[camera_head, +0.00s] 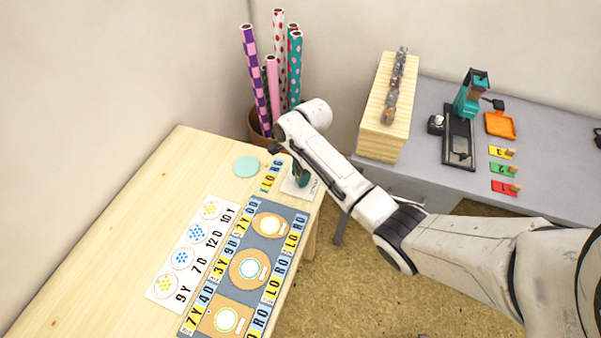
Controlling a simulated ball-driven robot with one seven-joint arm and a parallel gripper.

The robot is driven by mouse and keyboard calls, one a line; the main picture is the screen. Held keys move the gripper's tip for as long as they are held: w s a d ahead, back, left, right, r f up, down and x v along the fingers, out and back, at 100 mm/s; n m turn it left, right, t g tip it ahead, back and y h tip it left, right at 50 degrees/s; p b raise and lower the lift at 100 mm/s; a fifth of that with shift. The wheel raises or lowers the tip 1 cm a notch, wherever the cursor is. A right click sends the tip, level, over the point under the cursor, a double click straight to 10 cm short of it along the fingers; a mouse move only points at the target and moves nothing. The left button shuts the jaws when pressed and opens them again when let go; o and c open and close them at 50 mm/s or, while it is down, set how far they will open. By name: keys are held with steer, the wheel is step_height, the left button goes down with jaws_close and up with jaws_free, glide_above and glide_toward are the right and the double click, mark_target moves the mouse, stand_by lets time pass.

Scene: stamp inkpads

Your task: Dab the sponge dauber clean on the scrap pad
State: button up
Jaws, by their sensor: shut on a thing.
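My gripper (300,171) is at the far right corner of the wooden table, pointing down and shut on a small dark green thing, which looks like the sponge dauber (304,182). A white pad (290,189), which looks like the scrap pad, lies right under it, with some dark print at its right edge. My gripper and the dauber cover part of the pad. I cannot tell whether the dauber's tip touches the pad or hangs just above it.
A grey mat (236,284) with plates and lettered strips lies in front of the pad. A white dotted card (196,250) and a pale green disc (247,166) lie to the left. Patterned rolls (279,60) stand behind. A grey desk (423,130) is at right.

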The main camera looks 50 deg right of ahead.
steer(key=shift+f, duration=0.5)
stand_by(1.9)
steer(key=shift+r+p, duration=0.6)
steer(key=shift+p, duration=0.4)
step_height(320, 180, up, 5)
steer(key=p, duration=0.5)
steer(key=shift+f, duration=0.2)
steer(key=shift+f, duration=0.2)
steer(key=shift+f+b, duration=1.45)
steer(key=shift+f, duration=0.65)
steer(key=shift+f, duration=0.6)
stand_by(0.7)
